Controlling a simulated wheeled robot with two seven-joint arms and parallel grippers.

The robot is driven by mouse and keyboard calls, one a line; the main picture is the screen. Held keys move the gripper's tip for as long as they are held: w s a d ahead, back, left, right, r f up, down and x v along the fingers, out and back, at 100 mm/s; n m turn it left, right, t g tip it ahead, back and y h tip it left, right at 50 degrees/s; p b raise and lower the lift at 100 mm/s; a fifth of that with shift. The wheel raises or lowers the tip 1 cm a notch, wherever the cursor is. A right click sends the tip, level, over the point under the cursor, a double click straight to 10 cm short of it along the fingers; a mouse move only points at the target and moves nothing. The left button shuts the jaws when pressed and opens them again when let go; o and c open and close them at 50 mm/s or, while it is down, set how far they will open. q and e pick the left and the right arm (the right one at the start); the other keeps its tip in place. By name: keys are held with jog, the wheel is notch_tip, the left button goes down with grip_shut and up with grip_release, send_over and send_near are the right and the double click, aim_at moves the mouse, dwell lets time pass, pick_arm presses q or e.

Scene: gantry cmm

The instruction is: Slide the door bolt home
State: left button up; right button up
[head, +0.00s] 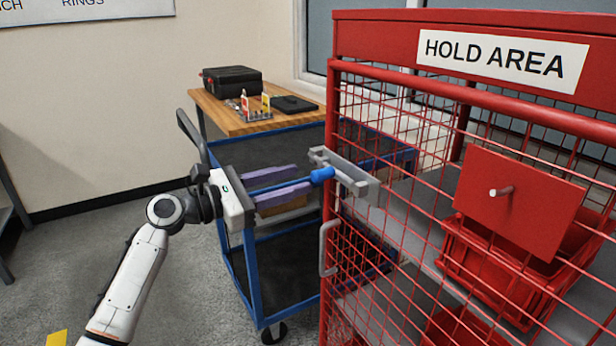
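The door bolt (352,177) is a grey bar in a grey housing at the left edge of the red mesh cage door (400,215). Its blue knob (322,176) sticks out to the left. My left gripper (304,177) is open, with two purple fingers pointing right at the knob. The lower fingertip is at or very close to the knob; I cannot tell if they touch. The knob does not appear to be held between the fingers. The far end of the bolt is hidden by the housing. My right gripper is not in view.
A grey door handle (326,248) sits below the bolt. A red plate with a pale peg (520,205) is on the mesh at right. A blue cart (262,285) stands behind my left gripper, with a black case (232,81) on its wooden top. Red bins sit inside the cage.

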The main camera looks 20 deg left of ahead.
pick_arm(q)
jog(key=shift+v, duration=2.3)
jog(key=s+d+f+m+g+y, duration=0.1)
jog(key=s+d+f+m+y, duration=0.15)
jog(key=f, duration=0.65)
jog(key=s+d+f+m+g+y, duration=0.1)
jog(key=s+f+m, duration=0.25)
jog(key=f, duration=0.45)
jog(key=s+d+f+m+g+y, duration=0.15)
jog(key=f+m, duration=0.25)
jog(key=f, duration=0.5)
jog(key=s+d+f+m+g+y, duration=0.1)
jog(key=s+d+f+m, duration=0.3)
jog(key=s+f+m, duration=0.3)
jog(key=s+d+f+m+g+y, duration=0.1)
jog(key=s+d+f+m, duration=0.4)
jog(key=s+m, duration=0.6)
jog(key=s+f+y, duration=0.1)
jog(key=s, duration=0.3)
jog(key=shift+f, duration=0.4)
